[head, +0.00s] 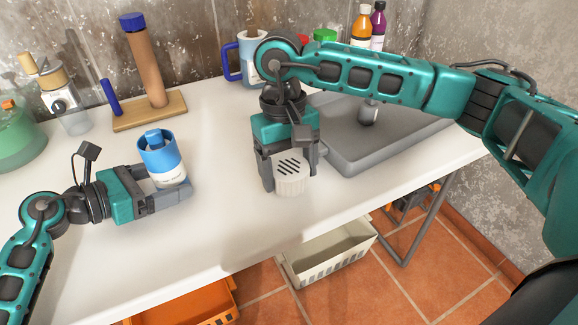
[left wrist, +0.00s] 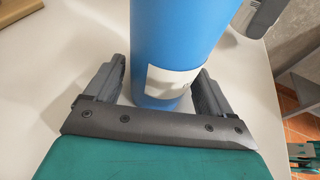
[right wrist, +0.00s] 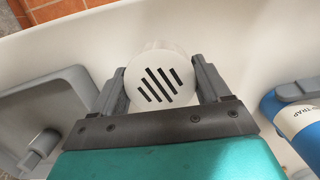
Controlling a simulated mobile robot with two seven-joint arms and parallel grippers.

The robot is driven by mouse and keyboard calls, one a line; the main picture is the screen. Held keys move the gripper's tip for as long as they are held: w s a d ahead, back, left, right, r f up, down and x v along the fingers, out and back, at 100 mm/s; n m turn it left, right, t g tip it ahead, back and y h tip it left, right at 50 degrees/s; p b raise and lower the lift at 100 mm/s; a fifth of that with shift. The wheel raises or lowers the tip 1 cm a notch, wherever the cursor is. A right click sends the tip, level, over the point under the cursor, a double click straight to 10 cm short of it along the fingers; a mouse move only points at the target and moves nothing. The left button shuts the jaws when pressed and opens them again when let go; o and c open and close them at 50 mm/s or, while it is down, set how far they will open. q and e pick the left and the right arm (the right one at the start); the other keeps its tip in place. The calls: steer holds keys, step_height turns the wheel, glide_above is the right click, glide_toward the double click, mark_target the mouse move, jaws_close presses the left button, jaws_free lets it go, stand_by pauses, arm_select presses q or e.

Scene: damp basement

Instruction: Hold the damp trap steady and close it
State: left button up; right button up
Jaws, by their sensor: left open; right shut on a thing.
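The damp trap (head: 162,152) is a blue can with a white label, upright on the white table at the left. In the right wrist view its label (right wrist: 308,120) partly reads "TRAP". My left gripper (head: 172,190) is open, with its fingers on either side of the trap; I cannot tell whether they touch it. The trap's blue side fills the middle of the left wrist view (left wrist: 178,45). My right gripper (head: 290,178) is shut on a round white slotted cap (head: 291,180), to the right of the trap and apart from it. The cap's slotted face shows in the right wrist view (right wrist: 160,78).
A grey tray (head: 350,165) lies on the right of the table. A wooden stand (head: 150,111), a blue-handled jug (head: 231,62), bottles (head: 361,25) and a green flask (head: 18,145) stand at the back and left. The tabletop between the grippers is clear. Crates (head: 330,262) are on the floor.

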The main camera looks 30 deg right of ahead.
arm_select(q)
steer(key=c, duration=0.9)
arm_select(e)
steer(key=shift+w+a+r+m, duration=0.25)
steer(key=shift+w+a+m, duration=0.15)
steer(key=shift+m, duration=0.1)
steer(key=w+a+r+m+t, duration=0.1)
steer(key=w+a+r+m, duration=0.2)
steer(key=m, duration=0.5)
steer(key=w+a+r+m+t+y, duration=0.1)
steer(key=w+a+r+m, duration=0.2)
steer(key=a+r+m, duration=0.2)
steer(key=w+a+r+m+t, duration=0.1)
steer(key=w+a+r+m, duration=0.3)
steer(key=a+m, duration=0.5)
steer(key=shift+a+r+m, duration=0.1)
steer(key=shift+m, duration=1.1)
steer(key=shift+a+r+m, duration=0.1)
steer(key=shift+a+m, duration=0.55)
steer(key=shift+m, duration=0.15)
